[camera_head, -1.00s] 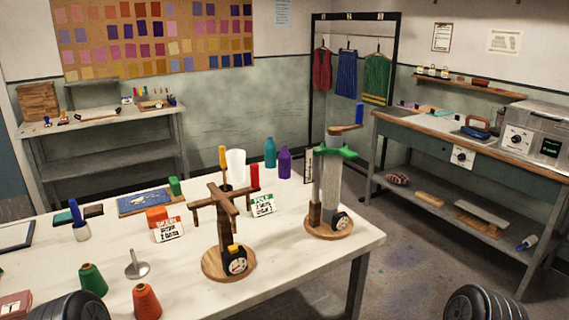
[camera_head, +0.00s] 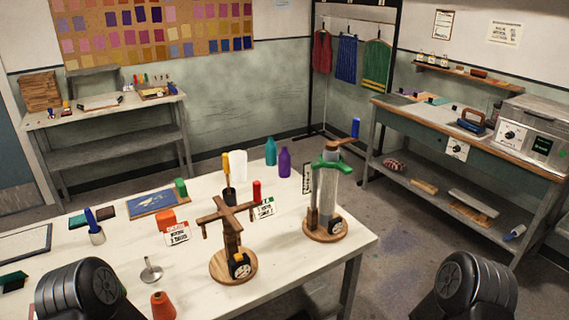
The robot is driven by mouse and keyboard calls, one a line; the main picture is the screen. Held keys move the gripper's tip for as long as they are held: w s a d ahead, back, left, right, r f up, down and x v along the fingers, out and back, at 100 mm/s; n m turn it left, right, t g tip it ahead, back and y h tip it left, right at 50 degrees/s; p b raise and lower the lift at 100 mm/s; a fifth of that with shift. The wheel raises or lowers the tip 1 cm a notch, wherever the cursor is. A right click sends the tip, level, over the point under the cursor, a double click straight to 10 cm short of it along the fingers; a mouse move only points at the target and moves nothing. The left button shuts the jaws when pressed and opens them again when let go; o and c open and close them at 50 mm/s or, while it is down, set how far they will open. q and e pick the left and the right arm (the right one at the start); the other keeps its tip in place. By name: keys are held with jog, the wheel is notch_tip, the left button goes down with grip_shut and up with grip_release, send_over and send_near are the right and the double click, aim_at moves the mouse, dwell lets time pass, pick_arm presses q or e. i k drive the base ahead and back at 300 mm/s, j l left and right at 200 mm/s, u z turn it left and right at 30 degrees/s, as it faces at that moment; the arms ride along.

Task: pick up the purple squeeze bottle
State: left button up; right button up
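The purple squeeze bottle (camera_head: 284,163) stands upright near the far right edge of the white table (camera_head: 330,265). It is just right of a teal bottle (camera_head: 271,151) and left of the tall stand with a green clamp. Nothing covers it. Black rounded parts of my two arms show at the lower left and lower right edges. Neither gripper's fingers are in view.
A wooden cross-armed stand (camera_head: 232,262) and a tall clear cylinder stand (camera_head: 324,206) rise between the front edge and the bottle. A white cup (camera_head: 238,165) and a black pot with a yellow-handled tool (camera_head: 229,190) stand to its left. Floor is clear right of the table.

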aim_at(283, 158)
jog(key=i+l, duration=0.25)
jog(key=l, duration=0.2)
jog(key=i+l, duration=0.55)
jog(key=l, duration=0.3)
jog(key=i+l, duration=0.25)
jog(key=l, duration=0.2)
jog(key=i+l, duration=0.3)
jog(key=l, duration=0.15)
jog(key=i+l, duration=0.25)
jog(key=l, duration=0.15)
jog(key=i+l, duration=0.25)
jog(key=l, duration=0.2)
jog(key=i+l, duration=0.3)
jog(key=l, duration=0.15)
jog(key=u, duration=2.65)
